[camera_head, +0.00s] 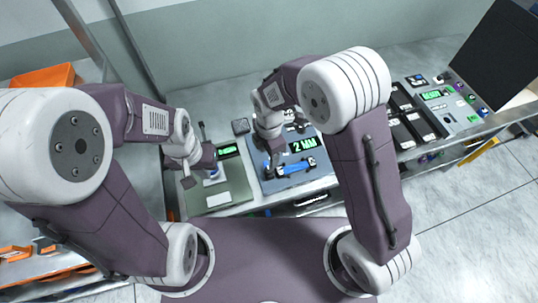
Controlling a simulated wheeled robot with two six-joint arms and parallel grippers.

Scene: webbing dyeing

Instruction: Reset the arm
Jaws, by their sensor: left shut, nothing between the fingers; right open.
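My two arms reach forward from my purple body over the bench. My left gripper (187,181) hangs over the left side of the green mat (236,187); its fingers are small and partly hidden, with nothing seen held. My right gripper (271,162) is open above the left part of the blue-grey panel (300,180), close to the blue tool (293,167) lying there. Contact with the panel or tool cannot be told.
A lit green display (228,151) stands behind the mat, and a "2 MM" display (303,145) is on the panel. Dark trays (413,117), a control box (455,106) and a black screen (497,52) are at right. An orange bin (42,78) is at left.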

